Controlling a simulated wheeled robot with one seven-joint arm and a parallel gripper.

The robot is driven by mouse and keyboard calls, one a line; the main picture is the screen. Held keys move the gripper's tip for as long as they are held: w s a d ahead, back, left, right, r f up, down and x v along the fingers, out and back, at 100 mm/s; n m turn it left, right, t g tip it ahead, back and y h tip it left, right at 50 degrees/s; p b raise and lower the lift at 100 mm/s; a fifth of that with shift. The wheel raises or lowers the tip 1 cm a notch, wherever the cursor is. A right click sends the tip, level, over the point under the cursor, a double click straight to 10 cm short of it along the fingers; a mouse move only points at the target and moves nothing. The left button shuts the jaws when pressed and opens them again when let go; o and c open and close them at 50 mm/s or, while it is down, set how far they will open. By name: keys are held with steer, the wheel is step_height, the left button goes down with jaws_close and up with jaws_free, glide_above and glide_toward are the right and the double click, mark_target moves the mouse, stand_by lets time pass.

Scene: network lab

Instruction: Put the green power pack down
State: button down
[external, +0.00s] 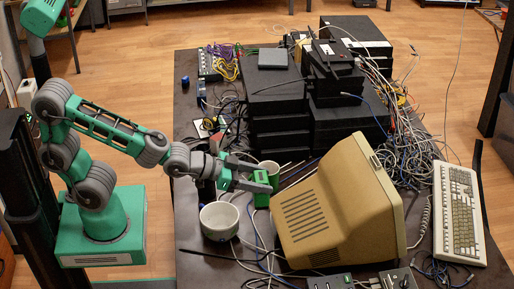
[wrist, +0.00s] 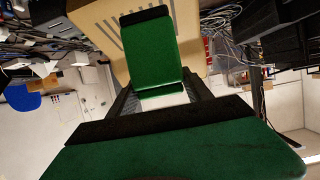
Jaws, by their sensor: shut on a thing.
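The green power pack (external: 261,180) is between the fingers of my gripper (external: 262,179) in the external view. In the wrist view the green pack (wrist: 155,58) shows ahead of the gripper, with dark bands at its ends. My gripper is shut on it. The pack appears just left of the beige monitor and right of the white bowl. I cannot tell whether its underside touches the table (external: 192,262).
The beige monitor (external: 335,205) stands close on the right. Black device stacks (external: 278,105) stand behind. A keyboard (external: 458,212) lies at the right.

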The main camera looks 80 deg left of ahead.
steer(key=w+a+n+g+y+b, duration=0.1)
steer(key=w+a+n+y+b, duration=0.2)
steer(key=a, duration=0.7)
steer(key=w+a+n+y+b, duration=0.1)
steer(key=w+a+n+y, duration=0.2)
steer(key=a, duration=0.7)
steer(key=shift+m, duration=0.6)
steer(key=w+a+f, duration=0.1)
steer(key=w+f, duration=0.4)
steer(key=f, duration=0.1)
steer(key=w+a+f+p, duration=0.1)
steer(key=w+f, duration=0.4)
steer(key=f, duration=0.1)
steer(key=w+a+f+p, duration=0.1)
steer(key=w+f, duration=0.4)
steer(key=f, duration=0.1)
steer(key=shift+a+f, duration=0.15)
steer(key=shift+a, duration=0.1)
steer(key=shift+s+h, duration=0.1)
steer(key=shift+h, duration=0.3)
